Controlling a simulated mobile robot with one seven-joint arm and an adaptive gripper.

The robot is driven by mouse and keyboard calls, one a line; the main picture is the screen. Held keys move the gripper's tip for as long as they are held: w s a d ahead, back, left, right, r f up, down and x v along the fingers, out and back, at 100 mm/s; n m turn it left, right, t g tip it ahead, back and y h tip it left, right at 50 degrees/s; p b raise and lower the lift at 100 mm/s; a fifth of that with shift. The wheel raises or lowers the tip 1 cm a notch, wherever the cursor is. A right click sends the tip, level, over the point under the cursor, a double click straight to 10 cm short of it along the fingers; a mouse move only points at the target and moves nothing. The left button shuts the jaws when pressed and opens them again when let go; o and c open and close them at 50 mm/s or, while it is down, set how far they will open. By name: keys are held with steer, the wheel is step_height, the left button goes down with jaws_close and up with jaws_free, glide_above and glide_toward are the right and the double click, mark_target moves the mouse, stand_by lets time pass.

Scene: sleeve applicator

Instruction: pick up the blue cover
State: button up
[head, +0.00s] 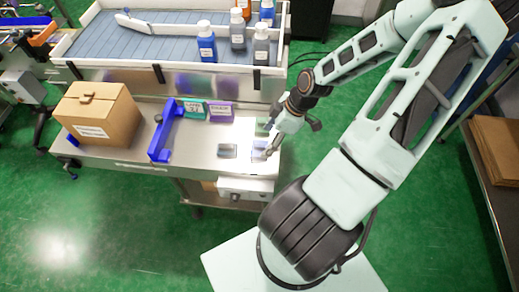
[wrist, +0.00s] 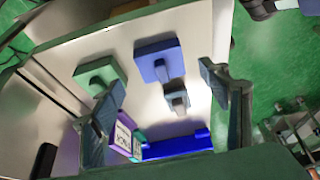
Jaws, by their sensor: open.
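The blue cover (wrist: 155,64) is a square blue plate with a dark raised handle; it lies on the metal table (wrist: 200,30) in the wrist view. In the head view the blue cover (head: 259,145) is small and partly behind my gripper (head: 271,151). My gripper (wrist: 162,78) is open and empty, with its fingers on either side of the view and the blue cover lying between and beyond them. Whether the fingertips are level with it I cannot tell.
A green cover (wrist: 103,74) lies left of the blue one, and a small grey cover (wrist: 178,101) lies below it. Purple (head: 219,112) and teal (head: 194,109) boxes, a blue bracket (head: 160,140) and a cardboard box (head: 97,113) stand farther left. Bottles (head: 206,43) stand behind on a conveyor.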

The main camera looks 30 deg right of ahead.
mark_target(262, 146)
steer(key=shift+b+x, duration=0.55)
steer(key=shift+x, duration=2.05)
steer(key=shift+a, duration=0.1)
steer(key=c, duration=1.3)
